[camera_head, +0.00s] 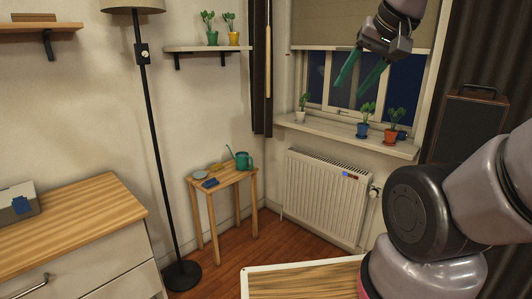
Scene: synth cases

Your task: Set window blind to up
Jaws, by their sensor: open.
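The window blind (340,25) is a beige roller blind that covers the upper part of the window, with its lower edge just above mid-window. The window panes (340,80) below it are bare and dark. A thin light wand or cord (268,50) hangs beside the dark curtain at the left of the window; I cannot tell whether it belongs to the blind. My gripper (359,88) is in front of the window, below the blind's lower edge. Its two green fingers are apart and nothing is between them. My gripper's wrist hides part of the blind's right side.
Several potted plants (363,122) stand on the window sill (345,140), close below my gripper. A white radiator (325,195) is under the sill. Dark curtains (262,75) flank the window. A small wooden table (222,178) with a green watering can (244,161) and a floor lamp (155,130) stand left.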

